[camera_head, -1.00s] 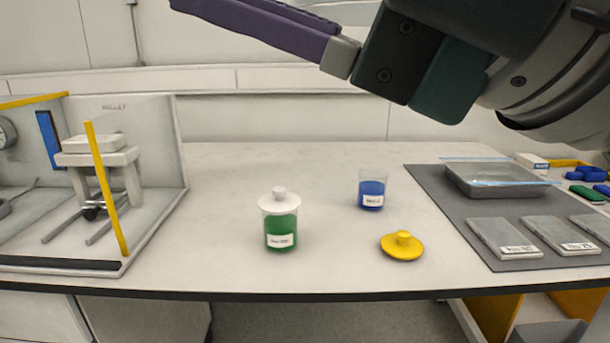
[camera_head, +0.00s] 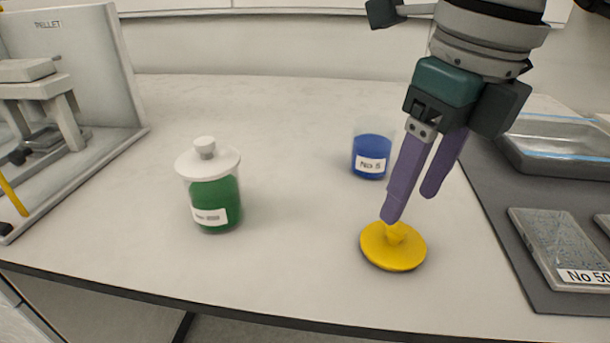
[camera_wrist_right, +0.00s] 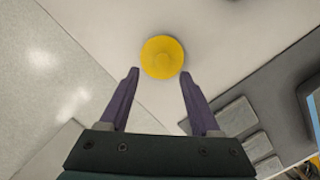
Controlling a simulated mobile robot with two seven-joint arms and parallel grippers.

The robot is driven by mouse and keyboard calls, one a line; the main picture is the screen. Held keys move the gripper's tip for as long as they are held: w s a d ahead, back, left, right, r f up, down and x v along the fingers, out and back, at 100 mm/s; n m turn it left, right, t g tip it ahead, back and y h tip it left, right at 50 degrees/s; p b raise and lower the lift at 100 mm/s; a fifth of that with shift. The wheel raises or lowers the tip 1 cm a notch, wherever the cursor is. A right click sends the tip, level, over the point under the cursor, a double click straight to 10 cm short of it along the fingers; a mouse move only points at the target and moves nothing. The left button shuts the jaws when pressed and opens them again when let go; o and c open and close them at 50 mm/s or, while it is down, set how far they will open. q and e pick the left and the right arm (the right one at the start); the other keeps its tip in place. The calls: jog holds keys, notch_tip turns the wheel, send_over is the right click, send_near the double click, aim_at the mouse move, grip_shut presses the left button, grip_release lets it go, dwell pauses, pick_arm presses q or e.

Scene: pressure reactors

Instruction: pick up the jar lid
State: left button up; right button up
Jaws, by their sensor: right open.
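A yellow jar lid (camera_head: 393,247) with a knob on top lies on the table near its front edge. It also shows in the right wrist view (camera_wrist_right: 162,58), just beyond the fingertips. My right gripper (camera_head: 410,205) is open, with its purple fingers pointing down over the lid. In the head view one fingertip overlaps the lid's knob; I cannot tell whether it touches. Nothing is between the fingers in the right wrist view (camera_wrist_right: 158,78). A jar of green contents with a white knobbed lid (camera_head: 210,190) stands to the left. My left gripper is not in view.
A beaker of blue contents (camera_head: 371,157) stands just behind and left of the right fingers. A dark mat (camera_head: 500,215) at the right bears a grey tray (camera_head: 560,150) and labelled plates (camera_head: 555,240). A press enclosure (camera_head: 90,80) is at the left. The middle back table is clear.

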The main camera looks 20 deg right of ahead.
aim_at(398, 226)
jog(key=f, duration=0.2)
jog(key=w+f, duration=0.1)
jog(key=f, duration=0.2)
jog(key=shift+f, duration=0.2)
grip_shut()
dwell(0.3)
